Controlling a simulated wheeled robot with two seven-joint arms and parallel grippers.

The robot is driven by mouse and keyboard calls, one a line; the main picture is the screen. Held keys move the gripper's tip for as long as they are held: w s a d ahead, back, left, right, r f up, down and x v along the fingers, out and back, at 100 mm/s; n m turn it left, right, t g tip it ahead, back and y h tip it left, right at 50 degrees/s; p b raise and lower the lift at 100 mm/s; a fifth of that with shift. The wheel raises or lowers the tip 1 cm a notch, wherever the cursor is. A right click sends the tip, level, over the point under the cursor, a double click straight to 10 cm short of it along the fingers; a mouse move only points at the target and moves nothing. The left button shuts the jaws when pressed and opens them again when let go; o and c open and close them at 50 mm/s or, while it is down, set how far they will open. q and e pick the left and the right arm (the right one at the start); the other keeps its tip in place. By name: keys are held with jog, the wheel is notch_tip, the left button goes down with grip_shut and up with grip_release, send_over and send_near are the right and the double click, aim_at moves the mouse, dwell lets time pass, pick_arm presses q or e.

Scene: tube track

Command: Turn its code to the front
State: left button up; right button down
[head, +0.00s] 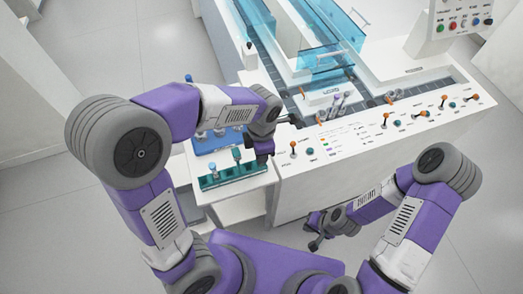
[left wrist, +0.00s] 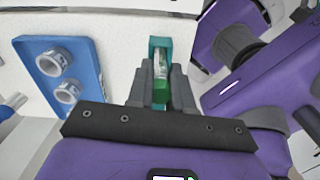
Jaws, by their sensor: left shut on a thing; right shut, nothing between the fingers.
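My left gripper (head: 264,158) is at the right end of the teal rack (head: 232,177) on the white side table. In the left wrist view my left gripper (left wrist: 160,88) is shut on a tube (left wrist: 160,68) with a green cap and a pale body. Part of the teal rack (left wrist: 160,42) shows behind the tube; I cannot tell whether the tube still sits in it. A code on the tube is too small to make out. My right gripper (head: 317,240) is shut and empty, low in front of the white machine.
A blue rack (head: 205,146) lies behind the teal one; in the left wrist view the blue rack (left wrist: 86,52) holds two pale round pieces. The white machine (head: 330,170) has orange levers and buttons. Blue clear guards (head: 325,62) line its track.

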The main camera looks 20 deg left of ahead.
pick_arm(q)
jog(key=shift+f, duration=0.1)
jog(key=o, duration=0.9)
notch_tip(320, 180, up, 8)
jog(key=p, duration=0.3)
jog(key=shift+f, duration=0.2)
